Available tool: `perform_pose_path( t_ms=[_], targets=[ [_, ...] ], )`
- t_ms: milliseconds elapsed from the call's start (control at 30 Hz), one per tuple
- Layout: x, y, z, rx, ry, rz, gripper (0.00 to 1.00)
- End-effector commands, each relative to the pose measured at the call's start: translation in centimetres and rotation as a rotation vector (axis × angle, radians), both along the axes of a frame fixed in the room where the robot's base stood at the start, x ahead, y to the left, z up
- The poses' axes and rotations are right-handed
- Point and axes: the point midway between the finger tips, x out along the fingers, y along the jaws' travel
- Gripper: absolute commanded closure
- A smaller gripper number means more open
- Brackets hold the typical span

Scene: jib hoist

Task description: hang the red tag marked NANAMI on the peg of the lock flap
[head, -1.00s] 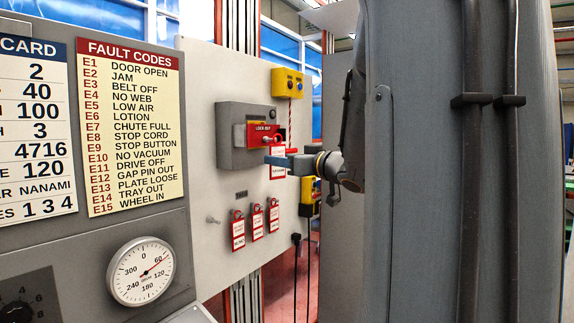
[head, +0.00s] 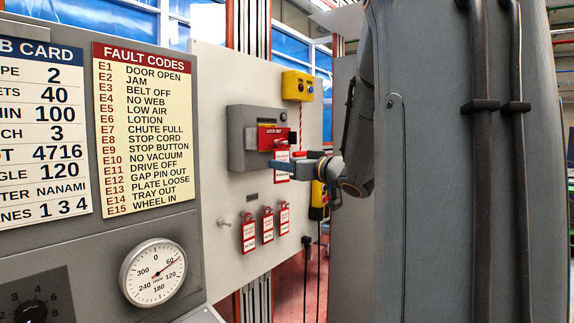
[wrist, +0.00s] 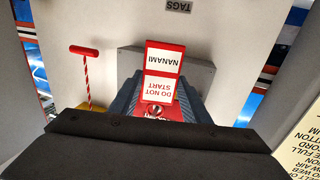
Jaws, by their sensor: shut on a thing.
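The red-and-white tag marked NANAMI (wrist: 163,75) is held by my gripper (wrist: 160,108), its lettering upside down in the wrist view. In the head view my gripper (head: 283,165) is at the lock box, just below the red lock flap (head: 270,138). The tag (head: 282,155) shows there only partly, behind and around the blue-grey fingers. A round metallic spot shows at the tag's red end in the wrist view; I cannot tell whether it is the peg or the tag's hole. The peg is not clearly visible in the head view.
The grey lock box (head: 239,150) stands on a pale panel. Below it hang three other red tags, one (head: 248,237) at left, beside a bare peg (head: 223,221). A yellow button box (head: 298,85) sits above right. A red-handled striped cord (wrist: 85,72) hangs nearby.

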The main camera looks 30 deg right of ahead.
Motion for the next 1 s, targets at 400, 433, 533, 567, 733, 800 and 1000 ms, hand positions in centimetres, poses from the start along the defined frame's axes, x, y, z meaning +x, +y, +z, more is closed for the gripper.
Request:
perform_pose_path(
  t_ms=[400, 433, 533, 567, 733, 800, 1000],
  targets=[
    [0.0, 0.0, 0.0, 0.0, 0.0, 0.0, 0.35],
    [0.0, 0.0, 0.0, 0.0, 0.0, 0.0, 0.35],
    [0.0, 0.0, 0.0, 0.0, 0.0, 0.001, 0.35],
    [0.0, 0.0, 0.0, 0.0, 0.0, 0.001, 0.35],
    [-0.2, 0.0, 0.0, -0.001, 0.0, 0.0, 0.35],
    [-0.8, -0.1, 0.1, -0.002, -0.001, -0.001, 0.35],
    [-4.0, -0.4, 0.0, -0.002, -0.002, -0.003, 0.35]
  ],
)
